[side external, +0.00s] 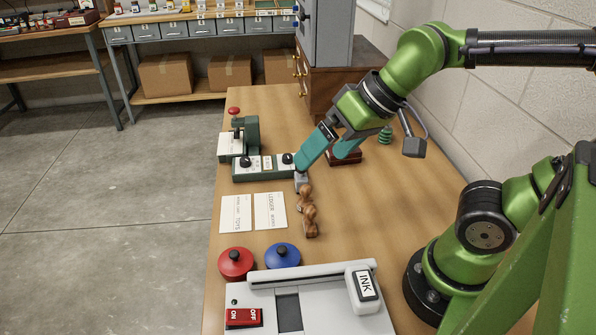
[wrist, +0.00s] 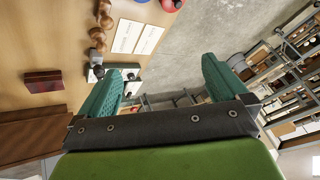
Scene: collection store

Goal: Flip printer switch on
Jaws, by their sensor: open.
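The white and grey printer (side external: 330,302) lies at the near end of the wooden table in the side view. Its red rocker switch (side external: 244,318), marked ON at left and OFF at right, is at the printer's front left. I cannot tell which side is pressed down. A block marked INK (side external: 365,284) is at the printer's right. My gripper (side external: 323,160), with teal fingers, is open near the table's far end, by the green control box, well away from the switch. In the wrist view its fingers (wrist: 166,66) are apart with nothing between them; the switch does not show there.
Red (side external: 236,263) and blue (side external: 283,256) round pads sit just behind the printer. Wooden-handled stamps (side external: 307,212) and two cards (side external: 270,211) lie mid-table. A green box with black knobs (side external: 267,166) and a small press (side external: 236,140) stand farther back. The table's right side is mostly clear.

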